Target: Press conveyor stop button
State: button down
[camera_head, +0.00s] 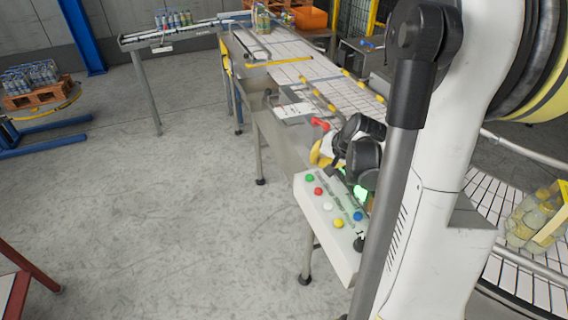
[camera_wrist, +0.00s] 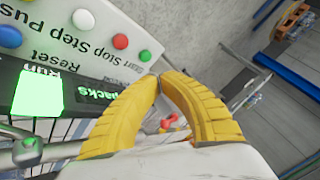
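The white control panel (camera_head: 322,232) carries a row of green, red, white and yellow buttons, with a blue one to the side. The red stop button (camera_head: 318,191) is second in the row, by the green button (camera_head: 309,178). In the wrist view, the red button (camera_wrist: 121,41) sits between the green (camera_wrist: 145,55) and white (camera_wrist: 83,19) ones, near the printed words "Start Stop Step". My gripper (camera_wrist: 160,76) has its yellow fingertips together and empty. The tips appear near the panel's green-button end, apart from the red button in the picture. Their exact height over the panel is unclear.
A lit green "Run" display (camera_wrist: 38,93) lies beside the buttons. A red part (camera_head: 320,123) stands on the machine beyond the panel. The conveyor (camera_head: 290,52) runs toward the back, and open floor (camera_head: 190,190) lies left. My arm hides part of the machine.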

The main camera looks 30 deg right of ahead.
aim_at(316, 188)
jog(key=shift+w+d, duration=0.1)
jog(key=shift+d, duration=0.05)
jog(key=shift+f, duration=0.1)
notch_tip(316, 188, down, 8)
jog(key=b, duration=0.6)
jog(key=shift+f+b, duration=0.35)
jog(key=shift+b, duration=0.15)
jog(key=shift+f, duration=0.1)
dwell(1.0)
jog(key=shift+f+b, duration=0.3)
jog(key=shift+b, duration=0.25)
jog(key=shift+f+b, duration=0.5)
jog(key=shift+b, duration=0.05)
dwell(0.5)
jog(key=shift+r, duration=0.1)
jog(key=shift+r+p, duration=0.65)
jog(key=shift+r, duration=0.2)
